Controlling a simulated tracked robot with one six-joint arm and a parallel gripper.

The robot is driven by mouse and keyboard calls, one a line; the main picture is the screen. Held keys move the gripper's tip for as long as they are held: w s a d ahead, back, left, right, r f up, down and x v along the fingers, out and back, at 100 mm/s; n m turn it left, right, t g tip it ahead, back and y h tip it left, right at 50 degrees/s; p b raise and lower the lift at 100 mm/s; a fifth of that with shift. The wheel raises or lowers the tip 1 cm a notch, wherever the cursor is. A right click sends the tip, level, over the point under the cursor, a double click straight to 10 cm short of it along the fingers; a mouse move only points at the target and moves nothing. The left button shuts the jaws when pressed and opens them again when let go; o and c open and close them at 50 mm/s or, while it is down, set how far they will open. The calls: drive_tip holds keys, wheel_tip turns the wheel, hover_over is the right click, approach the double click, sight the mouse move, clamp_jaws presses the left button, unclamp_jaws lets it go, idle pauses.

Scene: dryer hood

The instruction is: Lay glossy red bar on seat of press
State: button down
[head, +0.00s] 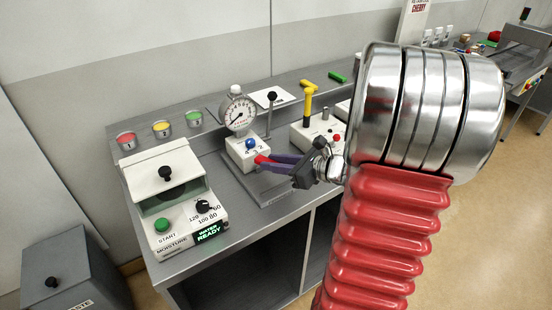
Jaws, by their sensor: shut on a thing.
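My gripper (278,162) reaches in from the right, its purple fingers shut on a small glossy red bar (262,158). Only the bar's end shows past the fingertips. I cannot tell whether the bar touches this block. To the right, a yellow-handled device (309,102) stands on a white base with a red button, partly hidden by my arm. No label shows which device is the press, and no seat can be made out clearly.
A moisture meter (178,200) with a lidded chamber, green button and display reading "READY" stands at the bench's left. Red, yellow and green cups (161,129) sit behind it. A green bar (337,76) lies at the back. A grey bin (66,270) stands on the floor lower left.

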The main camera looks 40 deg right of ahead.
sight(275, 184)
drive_tip(key=shift+f, duration=2.6)
drive_tip(key=shift+f, duration=0.1)
drive_tip(key=c, duration=1.4)
unclamp_jaws()
drive_tip(key=shift+s, duration=0.1)
drive_tip(key=v, duration=1.3)
drive_tip(key=shift+s, duration=0.35)
drive_tip(key=shift+d, duration=0.1)
